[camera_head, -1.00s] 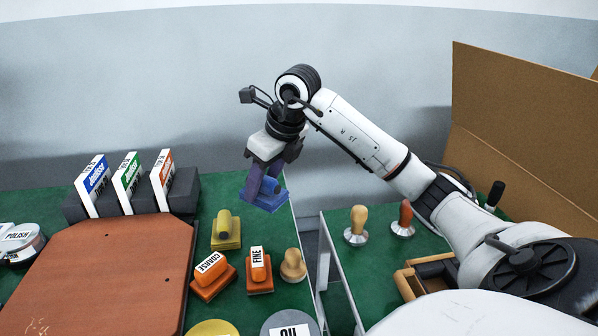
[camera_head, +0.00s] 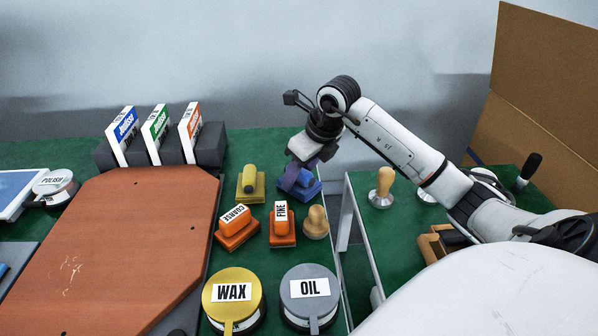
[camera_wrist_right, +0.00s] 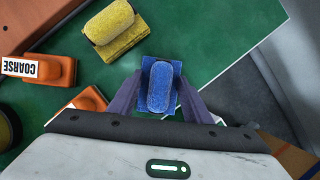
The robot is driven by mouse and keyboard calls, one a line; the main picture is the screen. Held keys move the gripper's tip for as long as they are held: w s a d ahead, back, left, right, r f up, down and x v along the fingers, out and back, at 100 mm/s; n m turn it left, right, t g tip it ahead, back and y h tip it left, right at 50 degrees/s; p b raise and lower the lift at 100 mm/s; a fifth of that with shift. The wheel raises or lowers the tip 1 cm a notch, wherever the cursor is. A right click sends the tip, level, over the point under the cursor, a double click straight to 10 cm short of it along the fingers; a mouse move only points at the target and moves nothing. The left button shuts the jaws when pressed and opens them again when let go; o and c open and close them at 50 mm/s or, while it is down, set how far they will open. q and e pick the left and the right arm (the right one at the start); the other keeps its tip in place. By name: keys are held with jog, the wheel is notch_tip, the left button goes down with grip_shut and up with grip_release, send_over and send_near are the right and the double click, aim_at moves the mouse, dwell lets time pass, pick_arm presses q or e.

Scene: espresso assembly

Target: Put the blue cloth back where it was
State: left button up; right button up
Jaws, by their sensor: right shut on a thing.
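The blue cloth (camera_head: 311,189), a blue roll on a flat blue square, is at the right part of the green table, right of the yellow cloth. My right gripper (camera_head: 299,182) points down at it, and its fingers are shut on the roll. In the right wrist view the cloth (camera_wrist_right: 161,88) sits between the two purple fingers (camera_wrist_right: 160,98), over the green surface near the table edge. Whether its base touches the table is hard to tell. My left gripper is not in view.
The yellow cloth (camera_head: 250,184) is close on the left. The COARSE block (camera_head: 237,228), FINE block (camera_head: 282,226) and a wooden-knobbed tool (camera_head: 316,222) stand in front. WAX (camera_head: 233,296) and OIL (camera_head: 310,297) tins are nearer. A gap separates the side table (camera_head: 392,238).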

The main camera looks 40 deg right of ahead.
jog(key=o, duration=0.7)
jog(key=shift+f, duration=0.15)
jog(key=shift+c, duration=0.2)
jog(key=o, duration=0.4)
jog(key=shift+o, duration=0.2)
jog(key=shift+r, duration=0.4)
jog(key=v, duration=1.1)
jog(key=shift+s+r, duration=0.15)
jog(key=shift+r, duration=0.15)
jog(key=shift+p, duration=0.3)
